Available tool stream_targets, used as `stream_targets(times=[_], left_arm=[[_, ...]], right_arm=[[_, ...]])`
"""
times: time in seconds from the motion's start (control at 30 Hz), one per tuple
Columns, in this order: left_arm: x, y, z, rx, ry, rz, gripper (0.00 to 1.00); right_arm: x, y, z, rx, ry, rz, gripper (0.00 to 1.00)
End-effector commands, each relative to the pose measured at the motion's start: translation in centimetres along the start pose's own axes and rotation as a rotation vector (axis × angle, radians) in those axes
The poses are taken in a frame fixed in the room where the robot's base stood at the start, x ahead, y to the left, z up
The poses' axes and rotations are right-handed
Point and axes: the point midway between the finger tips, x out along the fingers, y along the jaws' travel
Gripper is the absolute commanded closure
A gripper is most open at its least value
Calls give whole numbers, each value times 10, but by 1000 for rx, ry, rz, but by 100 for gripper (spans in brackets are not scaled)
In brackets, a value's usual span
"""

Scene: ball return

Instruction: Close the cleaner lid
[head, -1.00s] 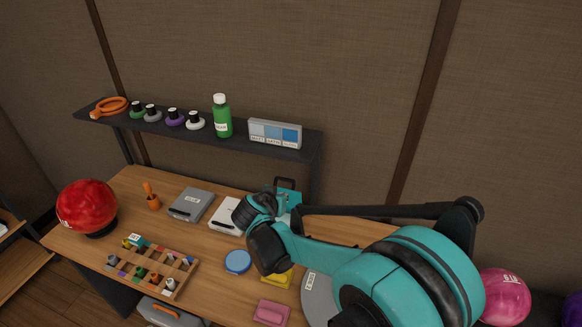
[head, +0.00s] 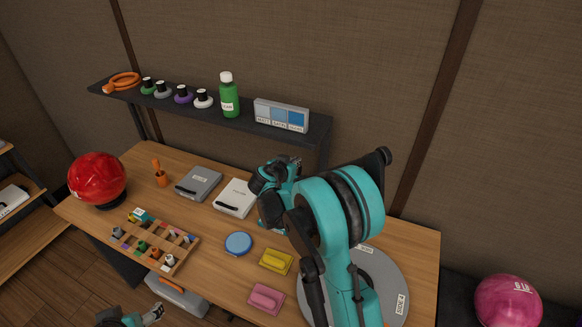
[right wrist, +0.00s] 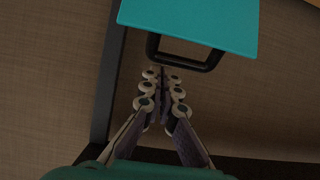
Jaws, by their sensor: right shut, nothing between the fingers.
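A teal panel (right wrist: 190,20) with a black loop handle (right wrist: 187,55) shows at the top of the right wrist view. It looks like the cleaner lid, but I cannot tell its angle. In the head view my right arm covers that place. My right gripper (right wrist: 162,78) is shut and empty, its fingertips pointing at the handle and appearing just short of it. In the head view the right gripper (head: 290,162) is near the back of the table, its fingers barely visible. My left gripper (head: 152,313) shows partly at the bottom left edge, away from the lid.
The wooden table holds a red ball (head: 97,178), a sorting tray (head: 187,256), a grey box (head: 198,183), a white box (head: 235,197), a blue disc (head: 238,244), yellow (head: 276,261) and pink (head: 266,298) pads and a grey round plate (head: 385,268). A dark shelf (head: 310,137) runs behind.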

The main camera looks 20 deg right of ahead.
Motion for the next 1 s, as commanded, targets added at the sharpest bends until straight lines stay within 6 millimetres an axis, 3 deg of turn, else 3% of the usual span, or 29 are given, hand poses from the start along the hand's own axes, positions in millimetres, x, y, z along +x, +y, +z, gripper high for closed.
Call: stream_targets(times=[0.53,1.0], left_arm=[[2,0,1,0,0,0,35],[7,0,5,0,0,0,35]], right_arm=[[7,0,0,0,0,-1,100],[-16,-1,16,-1,0,-2,100]])
